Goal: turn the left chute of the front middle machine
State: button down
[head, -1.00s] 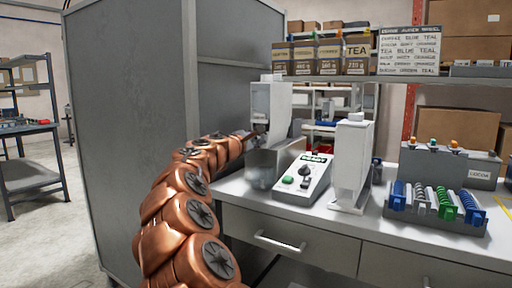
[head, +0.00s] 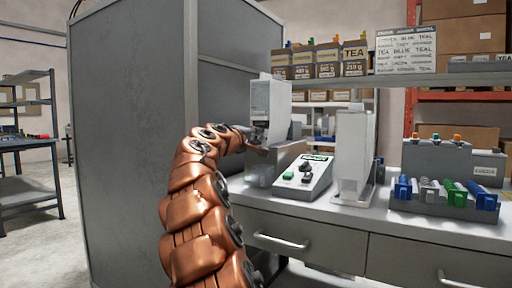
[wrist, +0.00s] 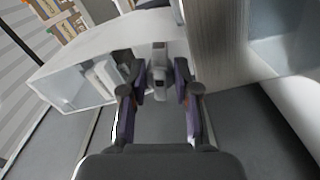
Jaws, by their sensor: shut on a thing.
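A white dispenser tower (head: 270,100) stands at the left end of the counter, with a grey metal bin (head: 262,170) below it. My gripper (head: 259,145) is at the lower front of this tower, where a small dark spout part shows. In the wrist view my gripper (wrist: 160,88) has its two purple-padded fingers around a small grey chute piece (wrist: 160,72), which it grips under the white body (wrist: 105,45). The turn angle of the chute is hard to tell. A second white tower (head: 353,150) stands to the right, apart from my gripper.
A control box (head: 303,176) with a green button and black knob sits between the towers. A rack of coloured coils (head: 445,198) stands at right. A tall grey cabinet (head: 130,150) is close on the left. A shelf with labelled boxes (head: 328,60) hangs above.

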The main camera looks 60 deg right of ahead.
jog(key=shift+f+m+b, duration=0.25)
jog(key=shift+m+b, duration=0.5)
jog(key=shift+m, duration=0.15)
jog(key=shift+w+r+m, duration=0.1)
jog(key=shift+m, duration=0.2)
jog(key=shift+r+b, duration=0.1)
jog(key=shift+b, duration=0.25)
jog(key=c, duration=1.2)
grip_release()
jog(key=a, duration=1.2)
jog(key=shift+s, duration=0.35)
